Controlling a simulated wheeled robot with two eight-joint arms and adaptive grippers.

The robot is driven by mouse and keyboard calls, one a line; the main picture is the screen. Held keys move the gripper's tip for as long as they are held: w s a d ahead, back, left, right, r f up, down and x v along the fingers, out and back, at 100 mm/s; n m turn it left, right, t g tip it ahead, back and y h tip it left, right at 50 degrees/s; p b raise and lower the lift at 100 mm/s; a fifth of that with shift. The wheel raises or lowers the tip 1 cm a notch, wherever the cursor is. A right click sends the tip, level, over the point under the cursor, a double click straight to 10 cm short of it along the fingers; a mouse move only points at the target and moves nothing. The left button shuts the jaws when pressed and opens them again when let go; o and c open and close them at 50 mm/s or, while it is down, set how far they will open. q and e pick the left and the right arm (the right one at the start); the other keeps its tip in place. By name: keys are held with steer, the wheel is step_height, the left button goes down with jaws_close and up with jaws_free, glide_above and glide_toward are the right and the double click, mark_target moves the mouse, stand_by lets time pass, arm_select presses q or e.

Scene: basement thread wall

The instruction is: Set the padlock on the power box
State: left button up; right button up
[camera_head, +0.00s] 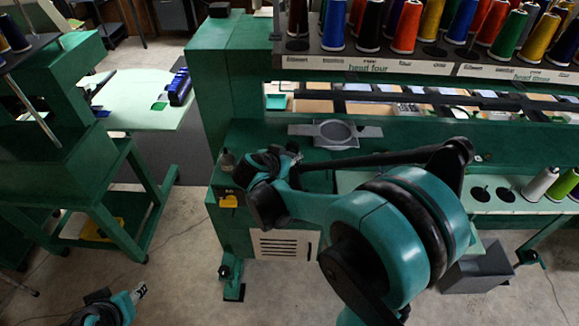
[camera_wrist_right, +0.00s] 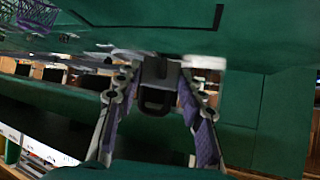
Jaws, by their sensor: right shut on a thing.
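My right gripper (camera_head: 290,154) is above the green cabinet in the head view, partly hidden by its own wrist. In the right wrist view, its fingers (camera_wrist_right: 160,72) are closed on a dark padlock (camera_wrist_right: 156,101), with the padlock's loop toward the camera. The padlock cannot be made out in the head view. A yellow fitting (camera_head: 228,201) is on the front of the green cabinet (camera_head: 230,232), left of my right wrist; I take this as the power box. My left gripper (camera_head: 138,292) is low at the bottom left, far from the cabinet; its finger opening is unclear.
A small dark object (camera_head: 227,159) stands on the cabinet top. A grey ring-shaped hoop (camera_head: 335,131) lies behind my right gripper. Thread spools (camera_head: 408,27) line the rack above. A pale table (camera_head: 140,97) stands left. Floor before the cabinet is mostly open.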

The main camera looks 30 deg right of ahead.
step_height(320, 180, down, 4)
steer(key=shift+r+b, duration=0.15)
steer(key=shift+b, duration=0.45)
steer(key=o, duration=1.3)
